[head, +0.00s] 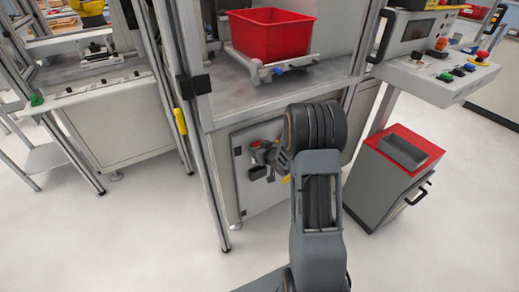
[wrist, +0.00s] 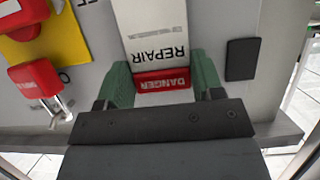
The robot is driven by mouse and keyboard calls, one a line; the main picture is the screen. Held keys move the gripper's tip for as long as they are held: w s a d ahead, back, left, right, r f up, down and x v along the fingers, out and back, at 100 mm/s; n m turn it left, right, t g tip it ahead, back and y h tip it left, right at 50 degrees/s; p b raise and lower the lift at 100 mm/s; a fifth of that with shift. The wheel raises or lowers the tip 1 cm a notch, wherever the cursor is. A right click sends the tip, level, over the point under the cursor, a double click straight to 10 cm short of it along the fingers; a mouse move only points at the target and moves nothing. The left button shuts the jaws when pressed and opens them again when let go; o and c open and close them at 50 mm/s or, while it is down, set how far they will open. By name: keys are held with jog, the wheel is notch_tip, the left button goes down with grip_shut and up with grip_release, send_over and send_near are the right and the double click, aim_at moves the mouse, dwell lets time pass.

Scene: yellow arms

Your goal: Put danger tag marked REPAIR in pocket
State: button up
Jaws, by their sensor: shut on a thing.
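The white danger tag (wrist: 158,40) shows in the wrist view. It has a red DANGER band and the word REPAIR, upside down in this view. My gripper (wrist: 162,82) has its green fingers on either side of the tag's red end and is shut on it. The tag's far end runs out of the top of the view. In the head view my arm covers most of the gripper and the tag, in front of the grey cabinet (head: 240,185). I cannot make out a pocket for certain in either view.
A red padlock (wrist: 38,78) hangs beside a yellow plate (wrist: 40,42), left of the tag. A dark rectangle (wrist: 242,60) is on the panel to its right. A red bin (head: 270,34) stands above the cabinet. A red-topped cart (head: 388,158) stands right; floor is clear front left.

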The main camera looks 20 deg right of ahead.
notch_tip(320, 180, down, 9)
jog(key=b, duration=0.6)
jog(key=shift+r+b, duration=0.15)
jog(key=shift+b, duration=0.25)
dwell(0.3)
jog(key=o, duration=1)
jog(key=p+v, duration=0.3)
jog(key=v, duration=1)
jog(key=shift+s+r, duration=0.25)
jog(key=shift+s, duration=0.1)
